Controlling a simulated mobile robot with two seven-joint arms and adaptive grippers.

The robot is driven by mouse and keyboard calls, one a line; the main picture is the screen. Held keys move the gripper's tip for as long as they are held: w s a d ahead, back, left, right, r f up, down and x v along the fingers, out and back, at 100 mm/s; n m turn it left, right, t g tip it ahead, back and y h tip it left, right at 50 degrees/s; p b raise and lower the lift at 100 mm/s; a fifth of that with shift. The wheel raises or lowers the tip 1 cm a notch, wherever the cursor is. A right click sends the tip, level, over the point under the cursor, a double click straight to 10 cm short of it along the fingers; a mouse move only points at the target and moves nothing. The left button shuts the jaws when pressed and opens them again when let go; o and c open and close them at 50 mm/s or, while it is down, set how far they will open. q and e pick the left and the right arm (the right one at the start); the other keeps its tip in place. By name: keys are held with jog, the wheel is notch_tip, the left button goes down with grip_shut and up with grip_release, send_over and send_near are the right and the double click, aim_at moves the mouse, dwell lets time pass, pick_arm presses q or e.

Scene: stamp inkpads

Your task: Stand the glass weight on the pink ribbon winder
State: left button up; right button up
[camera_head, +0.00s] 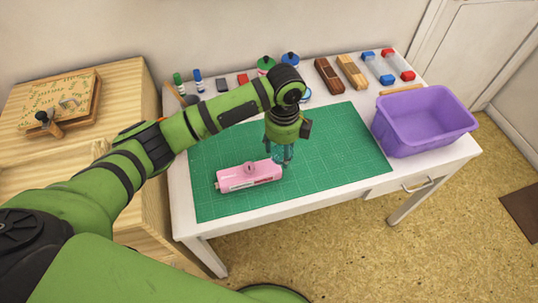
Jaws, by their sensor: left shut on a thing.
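The pink ribbon winder (234,181) lies on the green cutting mat (340,145), left of the mat's middle, with a small round grey-pink part on its top. My left gripper (282,156) points down just beyond the winder's right end. It is shut on the glass weight (283,158), a small clear bluish thing mostly hidden by the fingers. I cannot tell whether the weight touches the mat or the winder. My right gripper is out of view.
A purple bin (415,136) stands at the table's right. Along the back are bottles, dark and red blocks, wooden blocks (352,72) and clear cases with blue and red ends (378,68). A wooden cabinet (130,77) stands left. The mat's right half is clear.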

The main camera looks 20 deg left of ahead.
aim_at(270, 166)
pick_arm(q)
jog(key=a, duration=0.1)
jog(key=a+f, duration=0.1)
jog(key=a, duration=0.1)
jog(key=shift+s+f, duration=0.1)
jog(key=shift+f, duration=0.25)
notch_tip(270, 166, down, 3)
jog(key=shift+f+p, duration=0.15)
jog(key=shift+p, duration=0.45)
jog(key=shift+f, duration=0.5)
jog(key=o, duration=1.3)
jog(key=shift+f, duration=0.1)
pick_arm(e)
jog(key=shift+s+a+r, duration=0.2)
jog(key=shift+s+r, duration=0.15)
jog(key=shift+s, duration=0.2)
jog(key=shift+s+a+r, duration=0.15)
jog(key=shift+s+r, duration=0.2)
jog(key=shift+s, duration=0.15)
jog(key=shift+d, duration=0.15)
pick_arm(q)
jog(key=shift+r, duration=0.4)
notch_tip(270, 166, up, 12)
jog(key=b, duration=0.1)
jog(key=shift+f, duration=0.2)
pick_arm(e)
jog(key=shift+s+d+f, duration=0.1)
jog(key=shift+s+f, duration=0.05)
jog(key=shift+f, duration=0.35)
